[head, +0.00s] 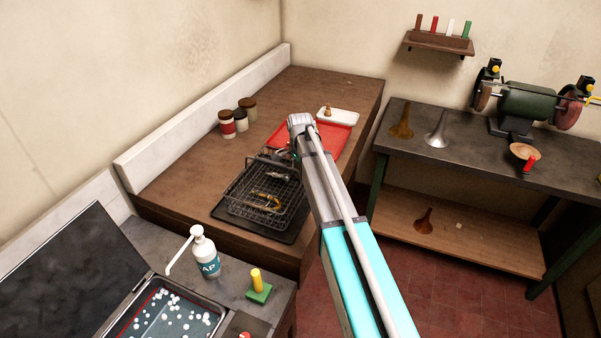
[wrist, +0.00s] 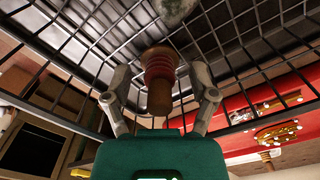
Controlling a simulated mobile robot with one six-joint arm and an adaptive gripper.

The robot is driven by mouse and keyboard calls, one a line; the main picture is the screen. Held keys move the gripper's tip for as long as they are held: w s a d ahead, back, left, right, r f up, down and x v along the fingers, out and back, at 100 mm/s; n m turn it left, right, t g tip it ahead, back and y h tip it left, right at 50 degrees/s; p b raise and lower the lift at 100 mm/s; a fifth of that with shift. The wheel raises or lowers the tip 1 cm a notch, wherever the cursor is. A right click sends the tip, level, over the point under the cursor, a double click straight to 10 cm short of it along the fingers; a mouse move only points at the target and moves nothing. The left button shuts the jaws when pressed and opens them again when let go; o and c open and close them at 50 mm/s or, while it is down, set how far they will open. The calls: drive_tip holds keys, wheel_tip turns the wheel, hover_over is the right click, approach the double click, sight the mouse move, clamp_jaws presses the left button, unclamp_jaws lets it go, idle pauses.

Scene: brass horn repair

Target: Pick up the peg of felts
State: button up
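The peg of felts (wrist: 160,68), a brown wooden peg with red rings around it, shows in the wrist view between my gripper's two fingers. My gripper (wrist: 160,78) is open, with a visible gap between the peg and each finger. The wires of a dark basket (wrist: 85,40) show behind and around them. In the head view my arm reaches over the brown bench to the back end of the wire basket (head: 236,190). There, my arm hides most of the gripper, and I cannot make out the peg clearly.
The basket holds brass parts (head: 267,201) and stands on a dark mat (head: 224,213). A red tray (head: 341,135) and a white tray (head: 350,117) with a small brown piece lie behind. Several jars (head: 227,122) stand at left. A soap bottle (head: 203,253) stands in front.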

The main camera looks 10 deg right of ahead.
drive_tip(key=c, duration=0.8)
drive_tip(key=shift+r, duration=0.15)
wheel_tip(320, 180, up, 10)
drive_tip(key=p, duration=1)
idle(0.3)
